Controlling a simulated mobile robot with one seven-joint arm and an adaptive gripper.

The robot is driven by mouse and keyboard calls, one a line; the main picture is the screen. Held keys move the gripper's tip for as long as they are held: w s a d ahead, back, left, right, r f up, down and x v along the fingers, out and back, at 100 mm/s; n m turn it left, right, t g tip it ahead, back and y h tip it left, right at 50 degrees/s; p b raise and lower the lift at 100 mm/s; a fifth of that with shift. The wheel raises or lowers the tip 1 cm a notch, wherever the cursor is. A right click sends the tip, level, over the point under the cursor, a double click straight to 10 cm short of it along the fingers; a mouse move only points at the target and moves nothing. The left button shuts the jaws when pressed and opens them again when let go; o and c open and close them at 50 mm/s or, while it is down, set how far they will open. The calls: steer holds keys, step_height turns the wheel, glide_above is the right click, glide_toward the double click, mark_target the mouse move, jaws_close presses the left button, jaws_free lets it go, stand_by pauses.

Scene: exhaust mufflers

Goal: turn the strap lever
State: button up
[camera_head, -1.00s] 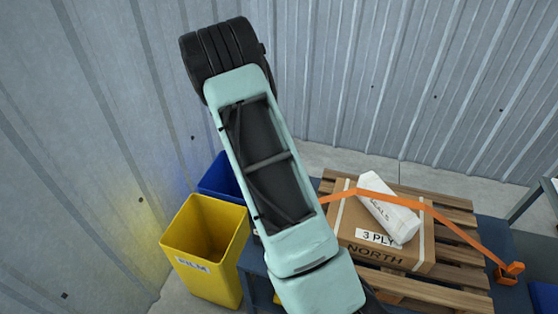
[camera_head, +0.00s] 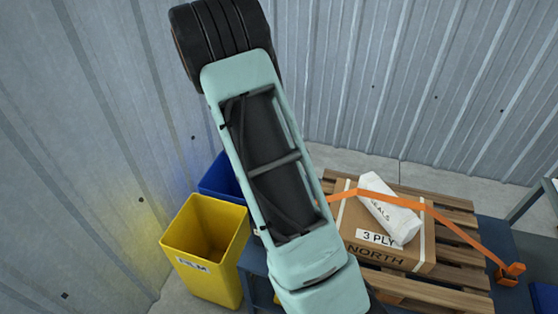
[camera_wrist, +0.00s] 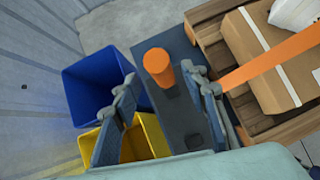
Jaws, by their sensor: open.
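An orange cylindrical piece (camera_wrist: 157,65), which looks like the strap lever's end, stands over the dark blue-grey table in the wrist view. The orange strap (camera_wrist: 268,62) runs from beside it to the right over the carton; it also shows in the head view (camera_head: 440,216), ending at an orange anchor (camera_head: 510,271). My gripper (camera_wrist: 159,77) is open, with its fingers to the left and right of the orange piece in the picture. I cannot tell how deep the piece is between them. In the head view my arm hides the gripper and the lever.
A carton (camera_head: 385,245) with a white package (camera_head: 388,207) on it sits on a wooden pallet (camera_head: 450,262). A yellow bin (camera_head: 203,245) and a blue bin (camera_head: 218,178) stand left of the table. Corrugated walls (camera_head: 420,80) close off the back and left.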

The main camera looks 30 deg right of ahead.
steer(key=v, duration=0.6)
steer(key=shift+r, duration=0.1)
stand_by(0.3)
